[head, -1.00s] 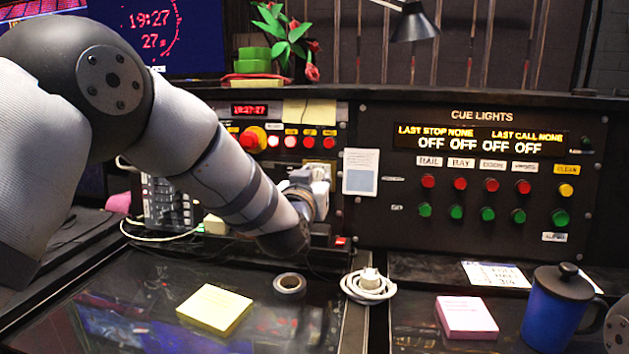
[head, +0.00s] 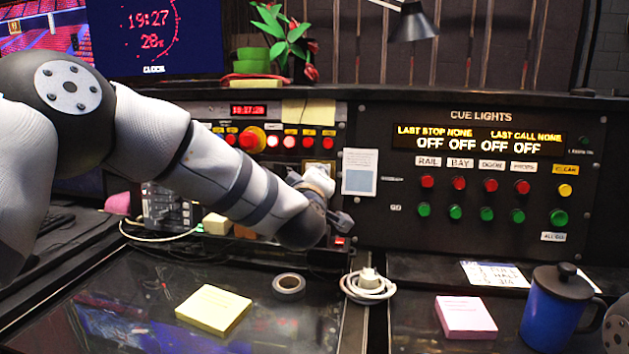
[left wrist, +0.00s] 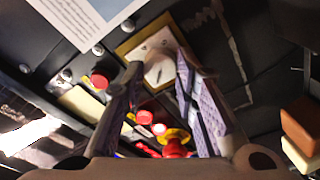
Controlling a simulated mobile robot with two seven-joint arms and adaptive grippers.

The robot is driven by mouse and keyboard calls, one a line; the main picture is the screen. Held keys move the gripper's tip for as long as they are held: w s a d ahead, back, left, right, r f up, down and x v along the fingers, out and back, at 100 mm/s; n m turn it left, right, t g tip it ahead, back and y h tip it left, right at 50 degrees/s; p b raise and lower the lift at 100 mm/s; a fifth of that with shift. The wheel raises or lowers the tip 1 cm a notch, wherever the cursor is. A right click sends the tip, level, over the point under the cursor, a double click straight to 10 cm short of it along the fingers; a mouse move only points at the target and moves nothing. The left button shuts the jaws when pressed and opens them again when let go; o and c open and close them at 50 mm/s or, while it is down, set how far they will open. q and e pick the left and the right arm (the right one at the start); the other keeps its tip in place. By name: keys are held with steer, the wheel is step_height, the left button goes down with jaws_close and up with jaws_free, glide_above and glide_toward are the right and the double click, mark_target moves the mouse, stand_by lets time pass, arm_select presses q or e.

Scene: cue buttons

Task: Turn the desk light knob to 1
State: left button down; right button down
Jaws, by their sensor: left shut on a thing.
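The desk light knob (left wrist: 158,70) is a pale knob on a brass-coloured plate (left wrist: 131,48) in the left wrist view. My left gripper (left wrist: 160,75) has its two fingers on either side of the knob, closed on it. In the head view my left gripper (head: 325,190) is at the right end of the dark panel left of the cue lights, and mostly covers the knob. I cannot read the knob's setting or any numbers around it. My right gripper is out of view.
Red buttons and a large red button on a yellow base (head: 252,139) are close to the left gripper. The cue lights panel (head: 480,230) stands to the right. A tape roll (head: 289,284), coiled white cable (head: 368,286), yellow notes (head: 214,309), pink notes (head: 466,317) and blue mug (head: 556,305) lie in front.

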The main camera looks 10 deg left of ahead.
arm_select(q)
steer(key=n+g, duration=0.1)
steer(key=n, duration=0.6)
steer(key=shift+r, duration=0.1)
stand_by(0.5)
steer(key=c, duration=1.3)
jaws_free()
steer(key=s, duration=0.4)
steer(key=s+d+r, duration=0.1)
steer(key=s, duration=0.6)
steer(key=shift+s+d+r, duration=0.3)
steer(key=shift+s+r, duration=0.1)
